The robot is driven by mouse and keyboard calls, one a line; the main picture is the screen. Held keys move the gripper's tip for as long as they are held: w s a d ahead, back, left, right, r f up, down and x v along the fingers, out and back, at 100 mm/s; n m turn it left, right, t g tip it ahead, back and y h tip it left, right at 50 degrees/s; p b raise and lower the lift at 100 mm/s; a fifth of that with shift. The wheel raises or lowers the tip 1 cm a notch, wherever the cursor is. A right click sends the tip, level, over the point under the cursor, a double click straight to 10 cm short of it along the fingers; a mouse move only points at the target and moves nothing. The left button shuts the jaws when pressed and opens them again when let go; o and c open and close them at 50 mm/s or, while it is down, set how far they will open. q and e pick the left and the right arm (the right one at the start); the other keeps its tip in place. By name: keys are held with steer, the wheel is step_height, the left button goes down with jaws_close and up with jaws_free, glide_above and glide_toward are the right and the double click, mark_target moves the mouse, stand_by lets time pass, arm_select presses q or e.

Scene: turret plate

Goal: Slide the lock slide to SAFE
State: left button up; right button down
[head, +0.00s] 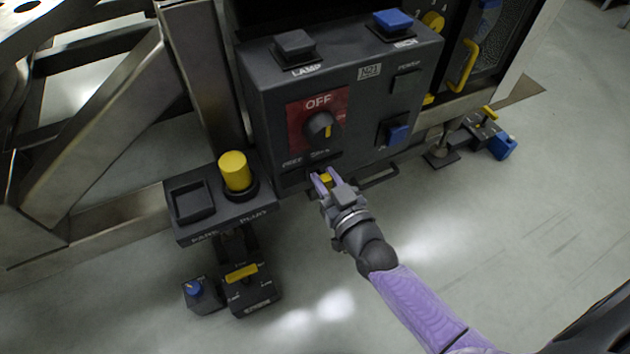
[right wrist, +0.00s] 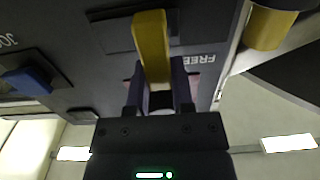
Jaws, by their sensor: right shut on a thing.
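The lock slide's yellow handle (head: 325,180) sticks out of the lower front of the dark grey control box (head: 268,112). My right gripper (head: 323,182) is shut on it. In the right wrist view the fingers (right wrist: 158,88) close around the outer end of the yellow handle (right wrist: 151,42). The handle stands in a dark slot plate (right wrist: 112,33), nearer the end by the upside-down FREE lettering (right wrist: 200,60). The SAFE lettering cannot be made out. My left gripper is not in view.
Above the slide is a rotary knob (head: 320,125) on a red OFF panel. A blue rocker (head: 397,134) sits to its right. A shelf with a yellow plug (head: 235,171) stands close on the left. A dark handle bar (head: 378,178) juts out at the right. Open floor lies in front.

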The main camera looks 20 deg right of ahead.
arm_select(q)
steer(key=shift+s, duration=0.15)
arm_select(e)
steer(key=shift+d, duration=0.15)
steer(key=c, duration=0.6)
jaws_free()
steer(key=shift+d+f, duration=0.1)
steer(key=shift+d, duration=0.05)
steer(key=shift+o, duration=0.6)
steer(key=shift+s, duration=0.15)
arm_select(q)
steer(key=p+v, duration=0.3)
steer(key=p, duration=0.1)
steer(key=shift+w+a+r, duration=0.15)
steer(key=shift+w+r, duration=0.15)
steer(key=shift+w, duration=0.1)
arm_select(e)
steer(key=s, duration=0.9)
steer(key=shift+s, duration=0.35)
steer(key=shift+d, duration=0.1)
